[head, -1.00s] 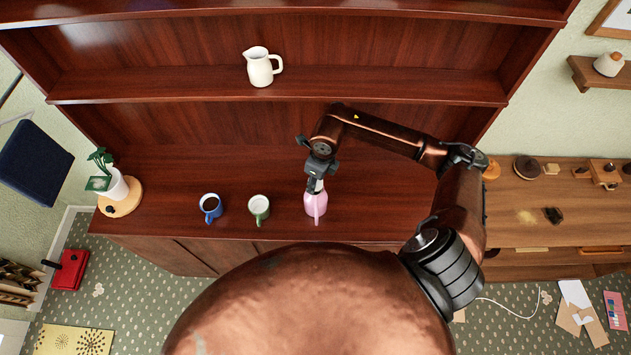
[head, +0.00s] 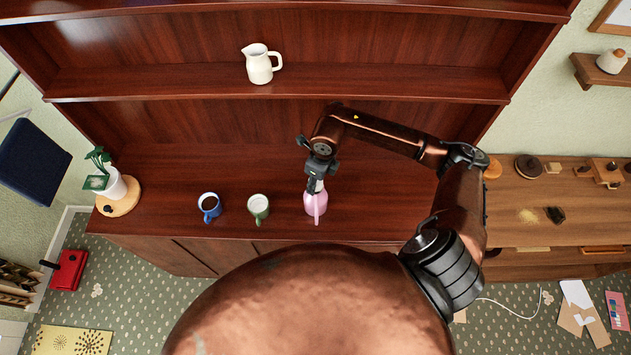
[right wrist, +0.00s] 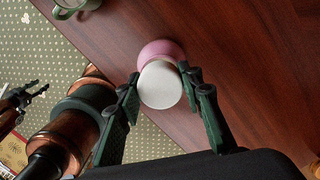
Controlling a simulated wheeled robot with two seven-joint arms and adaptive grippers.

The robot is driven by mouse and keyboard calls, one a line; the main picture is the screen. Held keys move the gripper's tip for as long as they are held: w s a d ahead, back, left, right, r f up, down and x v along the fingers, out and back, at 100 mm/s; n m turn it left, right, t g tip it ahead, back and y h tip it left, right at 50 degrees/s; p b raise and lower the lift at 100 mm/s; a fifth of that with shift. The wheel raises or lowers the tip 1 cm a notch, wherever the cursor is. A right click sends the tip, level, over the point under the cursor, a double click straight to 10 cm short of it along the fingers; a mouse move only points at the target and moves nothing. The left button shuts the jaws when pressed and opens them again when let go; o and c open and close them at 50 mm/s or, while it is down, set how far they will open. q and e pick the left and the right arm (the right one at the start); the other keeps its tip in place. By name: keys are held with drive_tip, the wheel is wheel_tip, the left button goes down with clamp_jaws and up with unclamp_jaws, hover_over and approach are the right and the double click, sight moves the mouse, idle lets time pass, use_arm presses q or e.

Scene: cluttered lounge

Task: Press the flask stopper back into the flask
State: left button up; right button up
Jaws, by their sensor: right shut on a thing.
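The pink flask (head: 316,204) stands near the front edge of the dark red wooden cabinet top. My right gripper (head: 315,184) is directly above it, pointing down, shut on the white stopper (head: 320,186). In the right wrist view the stopper's round white top (right wrist: 160,85) sits between the fingertips (right wrist: 160,84), with the pink flask body (right wrist: 161,50) showing behind it. The stopper overlaps the flask mouth, so I cannot tell how deep it sits. A dark, claw-like part, perhaps my left gripper (right wrist: 20,104), shows at the left edge there; its jaws are unclear.
A green mug (head: 258,208) and a blue mug (head: 209,206) with dark liquid stand left of the flask. A potted plant (head: 113,185) is at the cabinet's left end. A white jug (head: 259,66) stands on the shelf above. The cabinet top right of the flask is clear.

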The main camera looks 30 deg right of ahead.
drive_tip(key=shift+f, duration=0.3)
drive_tip(key=o, duration=1)
drive_tip(key=shift+o, duration=0.2)
drive_tip(key=shift+r, duration=0.15)
wheel_tip(320, 180, up, 12)
drive_tip(key=s, duration=0.1)
drive_tip(key=shift+s+d, duration=0.15)
drive_tip(key=shift+d, duration=0.25)
drive_tip(key=shift+s+f, duration=0.1)
drive_tip(key=shift+f, duration=0.15)
